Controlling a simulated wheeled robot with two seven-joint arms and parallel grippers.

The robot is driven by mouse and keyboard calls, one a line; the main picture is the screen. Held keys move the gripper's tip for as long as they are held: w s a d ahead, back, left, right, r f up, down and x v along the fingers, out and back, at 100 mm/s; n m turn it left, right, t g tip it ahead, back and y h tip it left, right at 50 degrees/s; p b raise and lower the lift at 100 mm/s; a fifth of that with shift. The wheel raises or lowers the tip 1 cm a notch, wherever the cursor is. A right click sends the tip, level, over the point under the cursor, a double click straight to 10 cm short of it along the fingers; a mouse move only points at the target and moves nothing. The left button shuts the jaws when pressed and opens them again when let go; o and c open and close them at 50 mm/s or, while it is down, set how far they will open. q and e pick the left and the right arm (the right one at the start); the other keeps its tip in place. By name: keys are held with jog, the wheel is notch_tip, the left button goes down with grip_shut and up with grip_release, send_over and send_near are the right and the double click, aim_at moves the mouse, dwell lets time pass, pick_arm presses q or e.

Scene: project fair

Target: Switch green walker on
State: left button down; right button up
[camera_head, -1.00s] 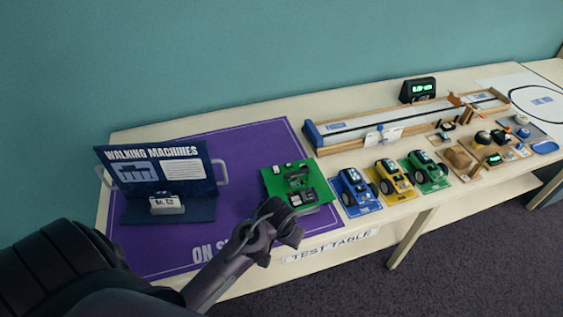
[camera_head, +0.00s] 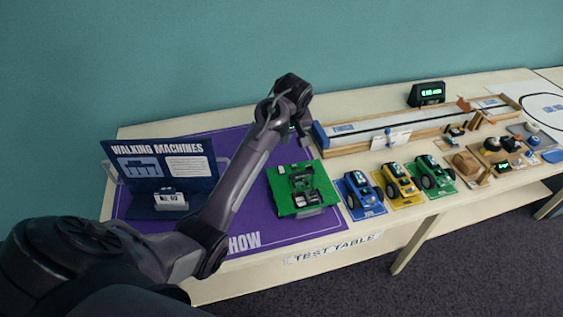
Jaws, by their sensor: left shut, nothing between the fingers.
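The green walker (camera_head: 301,182), a small dark and green machine with legs, stands on a green square board (camera_head: 283,207) on the purple mat. My left arm reaches in from the lower left and bends over above the mat. My left gripper (camera_head: 303,131) hangs beyond the walker, near the mat's far right corner, shut and empty. It looks apart from the walker. The fingertips are small and partly hidden by my wrist. The walker's switch is too small to make out. My right gripper is out of view.
A blue "Walking Machines" sign (camera_head: 163,167) stands at the left of the purple mat (camera_head: 258,222). Blue (camera_head: 359,194), yellow (camera_head: 399,185) and green (camera_head: 434,176) wheeled cars stand to the right. A long wooden track (camera_head: 350,141) lies behind them, with a digital display (camera_head: 427,94).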

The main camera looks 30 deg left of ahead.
pick_arm(q)
jog(key=shift+f, duration=0.1)
jog(key=p, duration=0.2)
send_near(281, 171)
jog(key=w+a+f, duration=0.1)
jog(key=f, duration=0.2)
jog(key=w+a+f, duration=0.1)
jog(key=shift+w+a+f, duration=0.3)
jog(key=shift+w+a, duration=0.05)
jog(key=shift+f, duration=0.75)
jog(key=shift+w, duration=0.1)
jog(key=shift+a+f, duration=0.15)
jog(key=shift+f, duration=0.1)
jog(key=shift+s+d+f+p, duration=0.1)
jog(key=shift+s+d+p, duration=0.4)
jog(key=shift+p, duration=0.5)
jog(key=shift+s+d+f, duration=0.1)
jog(key=shift+s+d, duration=0.1)
